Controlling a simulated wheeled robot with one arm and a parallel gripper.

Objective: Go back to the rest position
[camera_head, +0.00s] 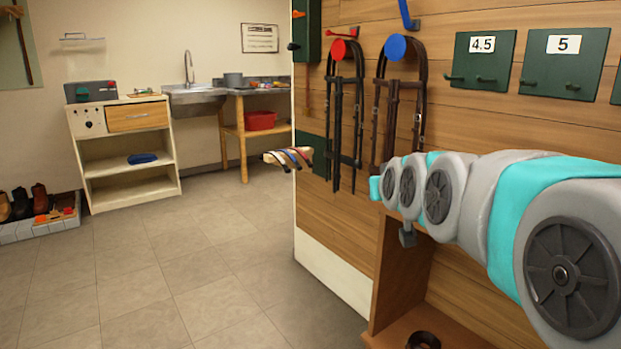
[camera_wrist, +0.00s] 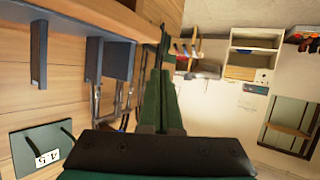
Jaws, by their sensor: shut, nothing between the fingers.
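My arm reaches in from the right edge in the head view, along the wooden wall, its far end in front of the hanging bridles. My gripper's fingers are not clear in that view. In the wrist view my gripper (camera_wrist: 160,88) shows as two dark green fingers lying close together, shut and empty. They point toward the far side of the room. Nothing hangs from them.
Two dark bridles hang from a red holder (camera_head: 338,50) and a blue holder (camera_head: 395,46). Green plates marked 4.5 (camera_head: 498,68) and 5 (camera_head: 553,88) are on the wall. A wooden cabinet (camera_head: 393,275) stands below my arm. The tiled floor (camera_head: 150,270) at left is clear.

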